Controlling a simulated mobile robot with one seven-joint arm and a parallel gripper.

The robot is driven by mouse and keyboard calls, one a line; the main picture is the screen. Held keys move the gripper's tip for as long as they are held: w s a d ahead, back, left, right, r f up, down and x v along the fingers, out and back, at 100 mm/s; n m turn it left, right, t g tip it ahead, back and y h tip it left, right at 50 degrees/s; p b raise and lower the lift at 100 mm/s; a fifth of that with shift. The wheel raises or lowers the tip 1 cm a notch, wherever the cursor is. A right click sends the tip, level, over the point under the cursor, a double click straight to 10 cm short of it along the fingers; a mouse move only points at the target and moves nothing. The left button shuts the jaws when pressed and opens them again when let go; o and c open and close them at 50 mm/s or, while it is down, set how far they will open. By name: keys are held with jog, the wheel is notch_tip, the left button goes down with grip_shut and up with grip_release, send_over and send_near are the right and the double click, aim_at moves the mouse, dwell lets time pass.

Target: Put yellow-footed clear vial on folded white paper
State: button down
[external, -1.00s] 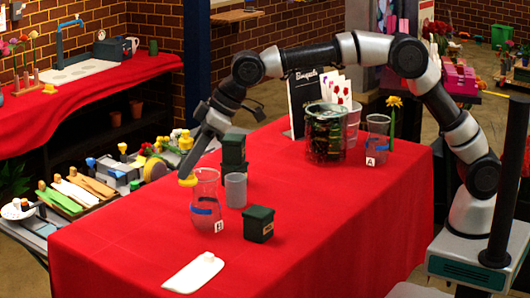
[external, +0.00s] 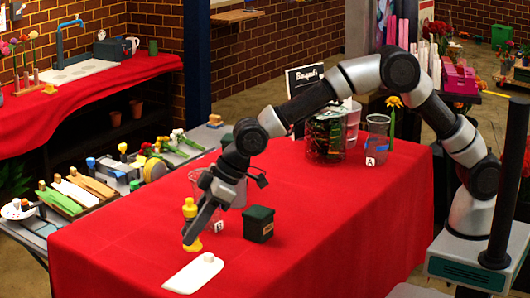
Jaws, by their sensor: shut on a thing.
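My gripper (external: 197,230) is shut on the yellow-footed clear vial (external: 193,245). The vial is roughly upright, with a yellow top and a yellow foot; its clear middle is mostly hidden by the gripper. The folded white paper (external: 188,277) lies flat on the red table near its front edge. The yellow foot shows just behind the paper's back edge in the picture; I cannot tell how high it is above the table.
On the red table (external: 330,225), a clear vase (external: 197,180) labelled B stands partly hidden behind my arm. A dark green box (external: 259,224) stands to the right of my gripper. Vase A (external: 377,138) is farther back. The table's right front is clear.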

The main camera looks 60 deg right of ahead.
jog(key=shift+f, duration=3.45)
jog(key=shift+f, duration=0.2)
jog(key=c, duration=1.5)
grip_release()
jog(key=shift+d+r, duration=0.15)
jog(key=shift+r, duration=0.35)
jog(key=v, duration=1.1)
jog(key=shift+s+r, duration=0.1)
jog(key=shift+s, duration=0.05)
